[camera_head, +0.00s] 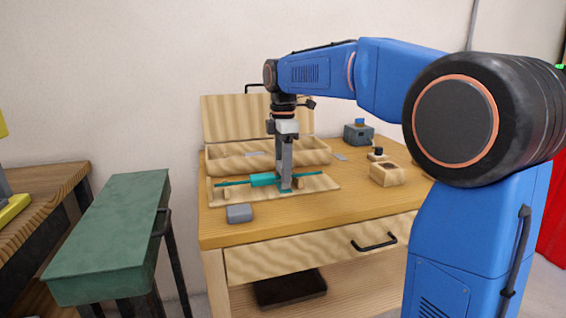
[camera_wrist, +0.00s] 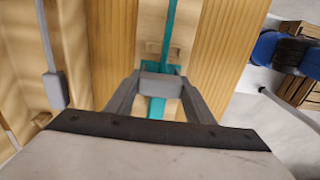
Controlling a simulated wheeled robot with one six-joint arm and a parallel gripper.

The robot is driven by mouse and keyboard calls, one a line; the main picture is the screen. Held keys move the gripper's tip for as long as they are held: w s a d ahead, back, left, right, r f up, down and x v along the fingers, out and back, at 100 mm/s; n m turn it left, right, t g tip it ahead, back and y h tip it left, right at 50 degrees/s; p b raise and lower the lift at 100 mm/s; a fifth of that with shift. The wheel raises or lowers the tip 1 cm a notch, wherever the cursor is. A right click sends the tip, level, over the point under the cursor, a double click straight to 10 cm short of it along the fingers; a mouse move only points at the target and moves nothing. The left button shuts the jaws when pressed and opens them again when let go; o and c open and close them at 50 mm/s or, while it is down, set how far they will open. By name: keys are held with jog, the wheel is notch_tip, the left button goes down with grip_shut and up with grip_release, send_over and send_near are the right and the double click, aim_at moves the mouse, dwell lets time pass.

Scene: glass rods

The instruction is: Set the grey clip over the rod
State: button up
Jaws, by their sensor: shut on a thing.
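A thin teal rod (camera_head: 313,174) lies across a wooden stand (camera_head: 322,184) on the workbench, with a thicker teal sleeve (camera_head: 263,179) on it. The rod also shows in the wrist view (camera_wrist: 170,25), running away from me. My gripper (camera_head: 285,187) points straight down at the rod, right of the sleeve. In the wrist view its fingers are shut on the grey clip (camera_wrist: 160,86), which lies across the line of the rod. The clip's underside is hidden, so I cannot tell whether it touches or straddles the rod. A teal patch shows just below the fingertips.
A grey block (camera_head: 239,213) lies on the bench in front of the stand. An open wooden box (camera_head: 315,152) stands behind. A wooden block (camera_head: 387,174) and a grey-blue container (camera_head: 358,134) are to the right. The front right of the bench is clear.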

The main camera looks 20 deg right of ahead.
jog(key=shift+f, duration=0.15)
jog(key=o, duration=1.1)
jog(key=shift+o, duration=0.2)
notch_tip(320, 180, up, 16)
jog(key=s+d+f+m+t, duration=0.1)
jog(key=s+d+f+m, duration=0.1)
jog(key=s+f+m, duration=0.55)
jog(key=s+d+f+m+t, duration=0.25)
jog(key=s+f, duration=0.25)
jog(key=s, duration=0.6)
jog(key=s+d+f+m, duration=0.1)
jog(key=s+f+m, duration=0.3)
jog(key=s+f, duration=0.3)
jog(key=s+d+f+m+t, duration=0.1)
jog(key=s+f+m, duration=0.3)
jog(key=s+f, duration=0.4)
notch_tip(320, 180, down, 5)
jog(key=shift+d+r, duration=0.2)
jog(key=shift+d, duration=0.05)
